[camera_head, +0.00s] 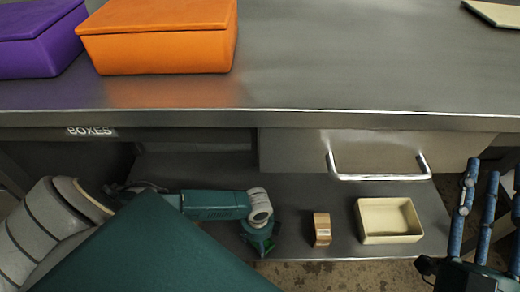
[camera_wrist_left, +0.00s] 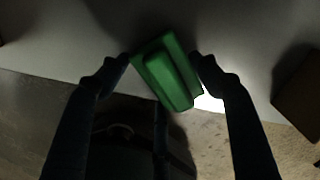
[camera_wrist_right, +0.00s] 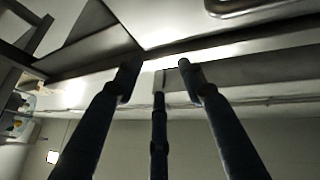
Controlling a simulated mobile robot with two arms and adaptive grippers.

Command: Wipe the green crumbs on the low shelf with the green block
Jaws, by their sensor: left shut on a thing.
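The low shelf (camera_head: 285,190) lies under the counter. My left gripper (camera_head: 262,242) reaches over it and is shut on the green block (camera_wrist_left: 168,72), which sits tilted between the fingertips in the left wrist view. The block is at the shelf surface near its front edge; I cannot tell whether it touches. I see no green crumbs in any view; the gripper and my arm hide part of the shelf. My right gripper (camera_head: 486,195) is open and empty, in front of the shelf at the right; its spread fingers show in the right wrist view (camera_wrist_right: 158,78).
A small brown block (camera_head: 321,229) and a cream open tray (camera_head: 388,222) stand on the shelf, right of my left gripper. A drawer (camera_head: 295,152) with a metal handle hangs above. Orange (camera_head: 160,45) and purple (camera_head: 35,45) boxes stand on the counter (camera_head: 350,60).

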